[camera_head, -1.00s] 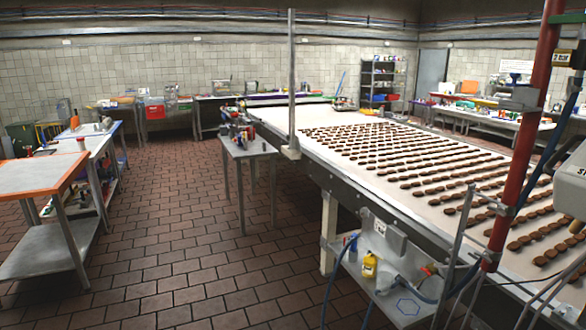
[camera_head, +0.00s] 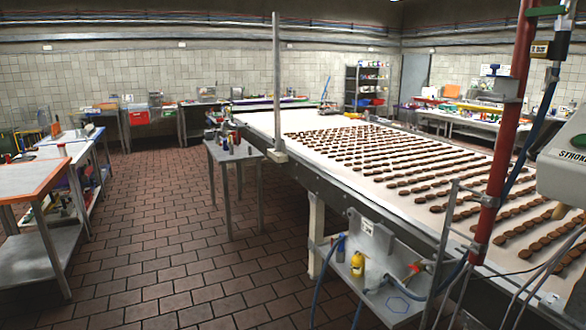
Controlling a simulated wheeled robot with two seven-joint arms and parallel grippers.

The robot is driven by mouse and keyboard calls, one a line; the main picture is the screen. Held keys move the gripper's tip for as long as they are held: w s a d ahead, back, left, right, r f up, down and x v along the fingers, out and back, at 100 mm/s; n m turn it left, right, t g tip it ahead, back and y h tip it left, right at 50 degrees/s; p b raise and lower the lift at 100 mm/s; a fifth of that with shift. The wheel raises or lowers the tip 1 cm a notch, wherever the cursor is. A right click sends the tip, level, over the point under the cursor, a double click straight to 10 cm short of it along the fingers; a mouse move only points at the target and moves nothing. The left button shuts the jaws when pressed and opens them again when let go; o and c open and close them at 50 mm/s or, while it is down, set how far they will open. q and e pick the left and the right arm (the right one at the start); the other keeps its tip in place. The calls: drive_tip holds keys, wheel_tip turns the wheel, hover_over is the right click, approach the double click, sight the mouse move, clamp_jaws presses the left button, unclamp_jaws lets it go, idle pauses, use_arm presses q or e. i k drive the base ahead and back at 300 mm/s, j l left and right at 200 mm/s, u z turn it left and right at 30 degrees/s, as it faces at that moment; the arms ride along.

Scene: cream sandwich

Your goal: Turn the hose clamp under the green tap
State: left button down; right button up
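A green tap handle (camera_head: 546,11) shows at the top right, beside the upper end of a red upright pipe (camera_head: 515,90). Below it is a small yellowish-brown tag (camera_head: 540,49), and a dark blue hose (camera_head: 535,130) runs down from there along the pipe. A hose clamp under the tap is too small to make out for certain. Neither of my grippers is in view.
A long conveyor table (camera_head: 270,120) with rows of brown biscuits fills the right. A green-and-white machine (camera_head: 565,165) stands at the right edge. A low shelf (camera_head: 375,300) holds a yellow bottle (camera_head: 358,264). The brick floor (camera_head: 160,240) at left centre is clear.

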sight(548, 78)
drive_tip(key=z, duration=1.3)
